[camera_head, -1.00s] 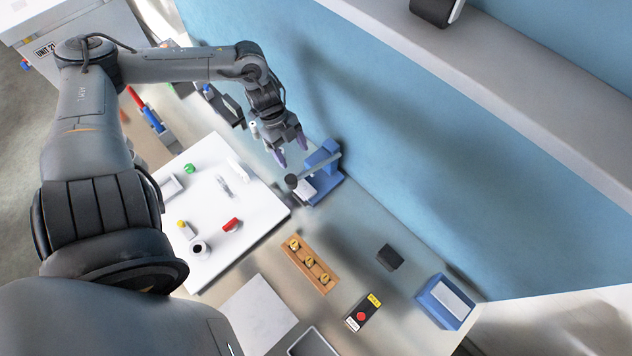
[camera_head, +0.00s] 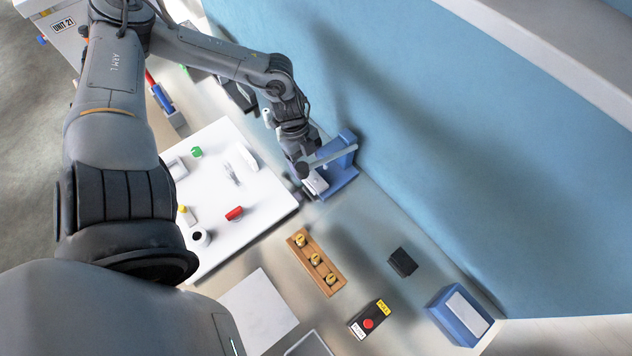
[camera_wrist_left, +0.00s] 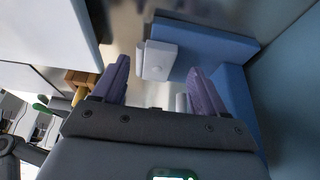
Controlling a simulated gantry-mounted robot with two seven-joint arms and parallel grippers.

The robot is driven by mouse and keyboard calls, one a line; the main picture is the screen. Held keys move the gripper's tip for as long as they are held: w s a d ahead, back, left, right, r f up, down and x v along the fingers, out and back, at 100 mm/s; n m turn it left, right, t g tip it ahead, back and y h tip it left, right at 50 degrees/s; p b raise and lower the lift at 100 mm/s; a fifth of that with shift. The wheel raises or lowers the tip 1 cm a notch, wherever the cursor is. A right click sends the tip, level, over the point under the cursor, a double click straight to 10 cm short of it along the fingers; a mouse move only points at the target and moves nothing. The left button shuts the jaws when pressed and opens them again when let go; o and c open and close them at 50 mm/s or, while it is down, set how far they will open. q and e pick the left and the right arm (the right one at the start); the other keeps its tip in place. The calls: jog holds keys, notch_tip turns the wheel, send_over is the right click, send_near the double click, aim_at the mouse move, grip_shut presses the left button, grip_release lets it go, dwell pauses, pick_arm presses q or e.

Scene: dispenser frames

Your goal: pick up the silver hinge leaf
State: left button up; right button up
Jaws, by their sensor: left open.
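A small silver metal piece (camera_head: 232,174) lies on the white board (camera_head: 262,212) in the head view; it is too small to tell if it is the hinge leaf. My left gripper (camera_head: 299,165) is over the blue press-like fixture (camera_head: 343,175) at the wall, right of that piece. In the left wrist view its two purple fingers (camera_wrist_left: 159,72) are apart with nothing held. The fingertips are partly hidden in the head view. My right gripper is not in view.
A wooden holder (camera_head: 316,262) with brass parts, a button box (camera_head: 370,320) and a blue box (camera_head: 459,316) are nearer. The blue wall limits room behind.

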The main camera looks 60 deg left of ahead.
aim_at(316, 181)
pick_arm(q)
jog(key=shift+b+x, duration=0.55)
jog(key=shift+x, duration=0.85)
jog(key=shift+c, duration=0.4)
jog(key=c, duration=1.2)
jog(key=shift+r, duration=0.2)
